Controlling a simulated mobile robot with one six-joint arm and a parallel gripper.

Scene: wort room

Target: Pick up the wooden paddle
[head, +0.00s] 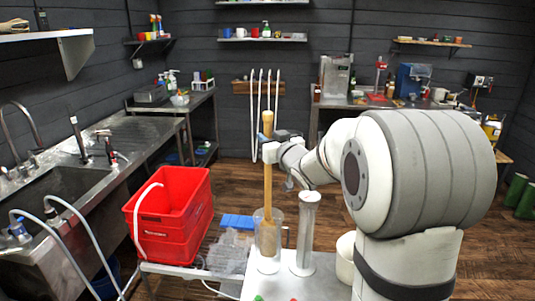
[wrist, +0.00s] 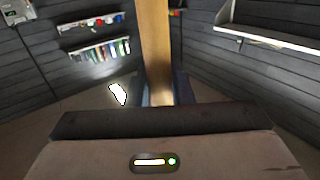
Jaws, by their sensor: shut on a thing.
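The wooden paddle (head: 267,187) stands upright in the head view, with its rounded top above my gripper. Its lower end is inside a clear pitcher (head: 278,240) on the metal table; I cannot tell whether it touches the bottom. My gripper (head: 268,150) is shut on the upper part of the shaft. In the wrist view the paddle (wrist: 155,45) runs up between the fingers of my gripper (wrist: 160,95).
A metal cylinder (head: 306,235) stands close right of the pitcher. A red crate (head: 172,225), a blue block (head: 237,221) and clear items (head: 230,250) are to the left. A steel sink (head: 60,190) lines the left wall. Open wooden floor (head: 230,175) lies behind the table.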

